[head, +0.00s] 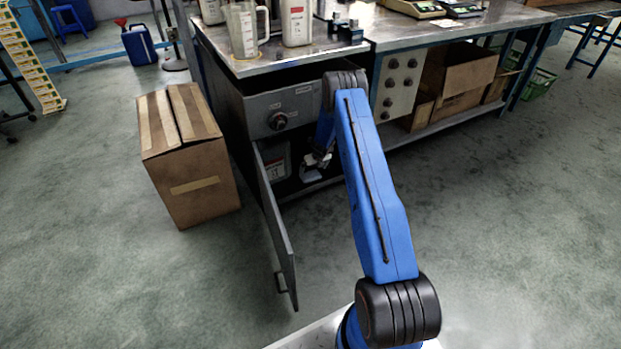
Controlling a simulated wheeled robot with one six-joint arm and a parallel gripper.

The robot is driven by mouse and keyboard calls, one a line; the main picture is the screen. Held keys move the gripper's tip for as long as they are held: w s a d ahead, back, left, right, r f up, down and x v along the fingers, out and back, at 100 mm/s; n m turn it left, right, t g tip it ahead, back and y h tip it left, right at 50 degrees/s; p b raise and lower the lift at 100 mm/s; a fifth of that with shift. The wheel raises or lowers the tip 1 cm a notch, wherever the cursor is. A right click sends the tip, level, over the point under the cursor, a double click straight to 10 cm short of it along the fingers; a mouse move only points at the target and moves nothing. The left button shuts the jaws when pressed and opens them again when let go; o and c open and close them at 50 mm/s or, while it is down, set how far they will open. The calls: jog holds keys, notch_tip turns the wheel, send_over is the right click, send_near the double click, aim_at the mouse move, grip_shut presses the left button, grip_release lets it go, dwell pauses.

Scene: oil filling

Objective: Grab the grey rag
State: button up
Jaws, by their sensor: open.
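My gripper (318,160) is at the open front of the lower cabinet, under the drawer. It is small and partly hidden by my own blue arm; its jaws are open. A small pale grey-white patch (312,172) shows at the gripper, low in the cabinet. I cannot tell whether it is the grey rag or part of the gripper. No other rag can be made out. The cabinet door (277,225) is swung open towards me.
A container with a red-and-white label (277,170) stands inside the cabinet, left of my gripper. A cardboard box (188,160) stands on the floor left of the door. The bench top (330,50) carries a jug (243,30) and a white canister (297,22).

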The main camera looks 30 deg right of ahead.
aim_at(311, 175)
jog(key=shift+x, duration=3.15)
jog(key=shift+r, duration=0.1)
jog(key=c, duration=0.9)
